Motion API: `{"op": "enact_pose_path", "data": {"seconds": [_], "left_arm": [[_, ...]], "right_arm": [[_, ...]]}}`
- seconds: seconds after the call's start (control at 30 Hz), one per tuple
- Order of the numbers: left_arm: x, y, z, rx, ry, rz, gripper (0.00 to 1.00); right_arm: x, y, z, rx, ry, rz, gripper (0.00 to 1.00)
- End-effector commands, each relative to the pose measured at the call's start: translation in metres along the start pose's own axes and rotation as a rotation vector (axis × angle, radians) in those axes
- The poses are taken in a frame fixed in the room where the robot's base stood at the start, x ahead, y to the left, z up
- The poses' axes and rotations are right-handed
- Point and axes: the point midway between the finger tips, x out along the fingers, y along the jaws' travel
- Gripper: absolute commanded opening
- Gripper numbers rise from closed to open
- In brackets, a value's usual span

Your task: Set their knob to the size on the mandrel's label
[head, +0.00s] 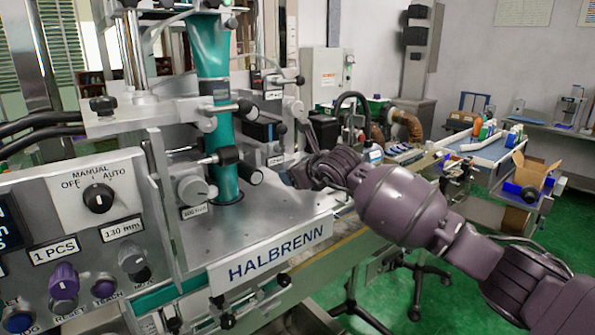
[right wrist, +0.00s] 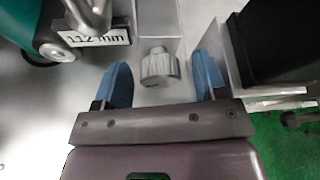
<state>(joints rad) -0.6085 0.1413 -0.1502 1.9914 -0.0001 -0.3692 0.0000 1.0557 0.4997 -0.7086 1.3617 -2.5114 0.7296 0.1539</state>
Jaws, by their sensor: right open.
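A teal mandrel (head: 222,130) stands upright on the grey machine labelled HALBRENN; its edge shows in the right wrist view (right wrist: 45,28). Beside it there, a label plate (right wrist: 92,40) reads 112 mm. A silver fluted knob (right wrist: 158,66) sits on a bracket between the blue fingers of my right gripper (right wrist: 163,76). The fingers are open, with a visible gap on each side of the knob. In the head view my right gripper (head: 290,177) is just right of the mandrel, and the arm hides the knob. My left gripper is not in view.
The control panel has a MANUAL/OFF/AUTO knob (head: 98,198), a 130 mm label (head: 123,229) and a purple knob (head: 64,281). Another silver knob (head: 194,190) is on the near side of the mandrel. A black block (right wrist: 285,40) is close to the right finger.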

Motion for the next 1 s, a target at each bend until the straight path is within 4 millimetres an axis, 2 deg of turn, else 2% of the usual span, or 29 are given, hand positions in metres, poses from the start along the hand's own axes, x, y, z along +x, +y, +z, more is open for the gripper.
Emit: {"op": "enact_pose_path", "data": {"seconds": [0.07,0.37,0.67,1.0], "left_arm": [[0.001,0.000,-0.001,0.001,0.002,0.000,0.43],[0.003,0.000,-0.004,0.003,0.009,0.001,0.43],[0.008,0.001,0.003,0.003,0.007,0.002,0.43],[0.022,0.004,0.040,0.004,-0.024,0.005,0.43]], "right_arm": [[0.000,0.000,0.000,0.000,0.000,0.000,0.62],[0.000,0.000,0.000,0.000,0.000,0.000,0.16],[0.001,0.001,-0.001,-0.039,-0.002,-0.015,0.16],[0.003,0.003,-0.005,-0.240,-0.001,-0.097,0.16]]}}
